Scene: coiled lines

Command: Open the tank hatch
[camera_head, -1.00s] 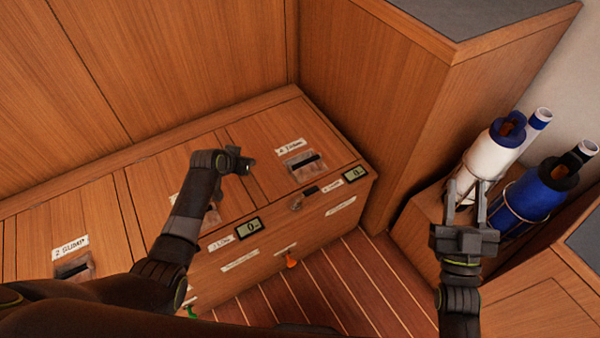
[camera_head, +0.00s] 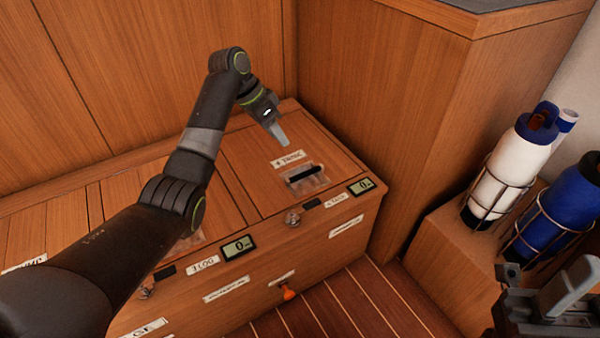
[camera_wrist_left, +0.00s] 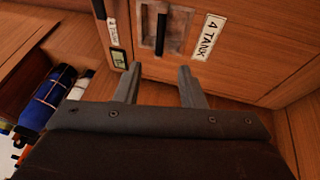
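The tank hatch (camera_head: 237,160) is a wooden lid on top of the bench, labelled "4 TANK", and it lies shut. Its dark handle bar (camera_head: 302,173) sits in a recessed metal plate; the handle also shows at the top of the left wrist view (camera_wrist_left: 161,35). My left gripper (camera_head: 279,138) is above the hatch, behind the label and apart from the handle. In the left wrist view its two fingers (camera_wrist_left: 160,83) are spread with nothing between them. My right gripper (camera_head: 537,285) is at the bottom right, partly cut off, with its fingers apart and empty.
A small display (camera_head: 361,186) and a metal latch (camera_head: 293,218) sit near the bench's front edge. A neighbouring display (camera_head: 239,247) belongs to the log hatch. A white bottle (camera_head: 512,170) and a blue bottle (camera_head: 560,210) stand in wire holders. A tall wooden cabinet (camera_head: 420,120) borders the bench.

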